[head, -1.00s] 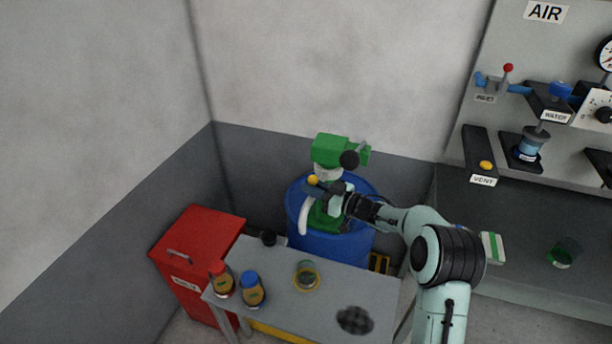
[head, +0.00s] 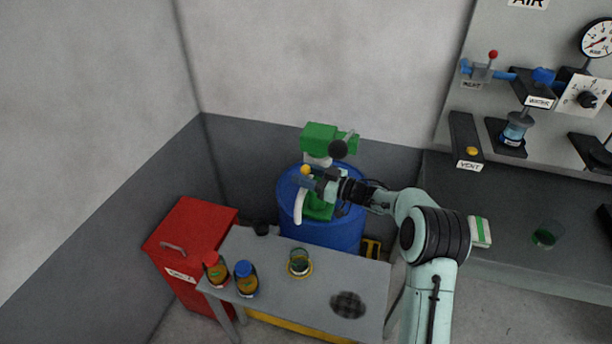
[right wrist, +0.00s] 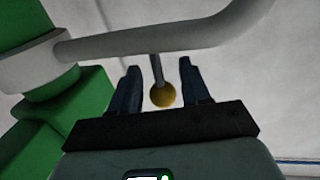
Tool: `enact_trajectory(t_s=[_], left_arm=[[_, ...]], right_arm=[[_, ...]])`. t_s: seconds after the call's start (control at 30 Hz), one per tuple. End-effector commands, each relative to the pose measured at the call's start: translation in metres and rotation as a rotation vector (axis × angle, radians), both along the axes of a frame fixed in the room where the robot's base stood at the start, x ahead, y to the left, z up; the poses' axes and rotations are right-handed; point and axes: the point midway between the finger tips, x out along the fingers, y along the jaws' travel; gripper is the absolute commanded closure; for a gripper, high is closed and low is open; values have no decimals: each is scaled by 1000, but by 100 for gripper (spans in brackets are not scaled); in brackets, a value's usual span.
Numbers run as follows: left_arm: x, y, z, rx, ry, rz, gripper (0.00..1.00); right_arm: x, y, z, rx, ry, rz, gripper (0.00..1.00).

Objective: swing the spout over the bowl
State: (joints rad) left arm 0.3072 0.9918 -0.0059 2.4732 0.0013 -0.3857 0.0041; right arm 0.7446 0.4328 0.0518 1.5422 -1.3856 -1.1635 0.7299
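A green pump (head: 320,138) stands on a blue drum (head: 335,232) in the corner. Its white spout (head: 299,208) curves down at the left, over the drum's near left side. A yellow ball knob (head: 305,169) on a thin stem belongs to the spout; the knob (right wrist: 162,95) also shows in the right wrist view. My right gripper (head: 312,180) is at the knob. In the right wrist view its fingers (right wrist: 160,88) are open, one each side of the knob, with gaps. A small glass bowl (head: 299,256) sits on a yellow ring on the table. My left gripper is out of view.
The grey table (head: 270,300) also holds a red-capped bottle (head: 215,270), a blue-capped bottle (head: 246,279), a small black item (head: 261,228) and a dark round patch (head: 348,305). A red cabinet (head: 188,240) stands at left. A valve panel (head: 560,30) and bench are at right.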

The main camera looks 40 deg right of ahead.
Motion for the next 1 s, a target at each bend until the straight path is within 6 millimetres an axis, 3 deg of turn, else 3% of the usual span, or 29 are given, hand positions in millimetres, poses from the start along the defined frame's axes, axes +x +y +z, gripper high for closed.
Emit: enact_trajectory(t_s=[0.27, 0.7, 1.0], left_arm=[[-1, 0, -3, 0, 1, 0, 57], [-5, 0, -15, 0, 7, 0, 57], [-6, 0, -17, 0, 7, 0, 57]], right_arm=[[-14, -7, -4, -1, 8, -4, 53], [-100, -42, -3, -1, 4, -4, 53], [-124, -51, -1, 0, 1, -1, 53]])
